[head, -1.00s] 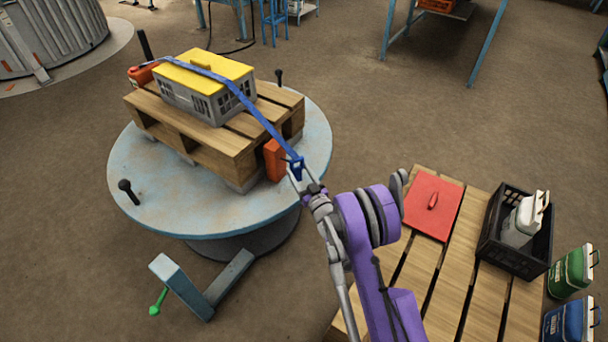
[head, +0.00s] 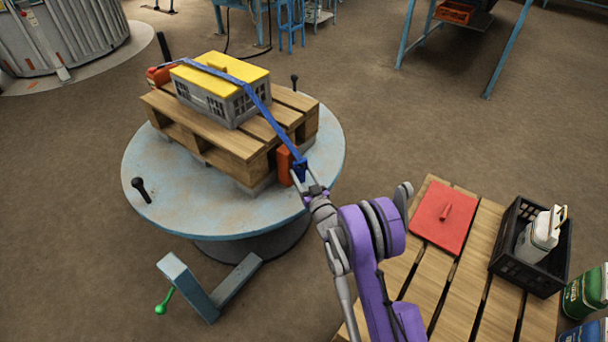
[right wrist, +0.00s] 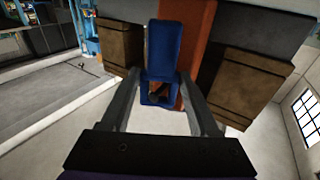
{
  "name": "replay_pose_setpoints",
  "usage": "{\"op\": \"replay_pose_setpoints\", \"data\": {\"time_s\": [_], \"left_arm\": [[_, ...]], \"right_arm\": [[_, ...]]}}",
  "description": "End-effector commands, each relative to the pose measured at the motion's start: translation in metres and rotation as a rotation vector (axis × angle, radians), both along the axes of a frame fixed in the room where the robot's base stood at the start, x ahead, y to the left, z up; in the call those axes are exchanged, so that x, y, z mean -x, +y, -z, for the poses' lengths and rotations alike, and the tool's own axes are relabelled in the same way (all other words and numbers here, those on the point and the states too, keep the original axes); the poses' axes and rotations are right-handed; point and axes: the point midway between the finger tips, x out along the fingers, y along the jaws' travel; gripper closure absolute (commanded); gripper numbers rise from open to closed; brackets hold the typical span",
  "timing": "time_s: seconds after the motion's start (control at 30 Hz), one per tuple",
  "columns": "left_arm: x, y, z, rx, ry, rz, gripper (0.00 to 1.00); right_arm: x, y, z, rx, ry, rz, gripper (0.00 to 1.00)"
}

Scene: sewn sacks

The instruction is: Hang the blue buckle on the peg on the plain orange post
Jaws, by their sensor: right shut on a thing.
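My right gripper (head: 314,188) is shut on the blue buckle (head: 300,170) at the end of a blue strap (head: 262,108). The buckle is close beside the plain orange post (head: 285,165) at the pallet's near right side. In the right wrist view the buckle (right wrist: 158,93) is between the fingers, with the orange post (right wrist: 194,50) just behind it. Something dark shows through its opening; I cannot tell whether it is the peg or whether the peg is inside. The strap runs over a grey crate with a yellow lid (head: 205,84). My left gripper is not in view.
The crate stands on a wooden pallet (head: 225,145) on a round pale-blue table (head: 190,205) with black knobs. Another orange piece (head: 158,76) is behind the crate. At right, a slatted table (head: 480,270) bears a red panel (head: 443,215) and a black crate (head: 520,276).

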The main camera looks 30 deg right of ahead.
Motion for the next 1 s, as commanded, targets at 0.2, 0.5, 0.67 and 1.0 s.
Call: {"op": "replay_pose_setpoints", "data": {"time_s": [0.2, 0.5, 0.67, 1.0], "left_arm": [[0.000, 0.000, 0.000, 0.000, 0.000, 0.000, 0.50], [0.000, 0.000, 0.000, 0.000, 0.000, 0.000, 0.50], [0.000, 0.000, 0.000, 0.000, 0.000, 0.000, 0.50], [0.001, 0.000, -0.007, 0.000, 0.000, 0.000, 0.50]], "right_arm": [[-0.005, 0.003, 0.002, 0.001, 0.004, -0.005, 1.00], [-0.006, 0.005, 0.002, 0.001, 0.004, -0.007, 0.37], [-0.005, 0.005, 0.002, 0.001, 0.004, -0.007, 0.08], [0.039, 0.007, 0.003, 0.002, 0.001, -0.003, 0.04]]}}
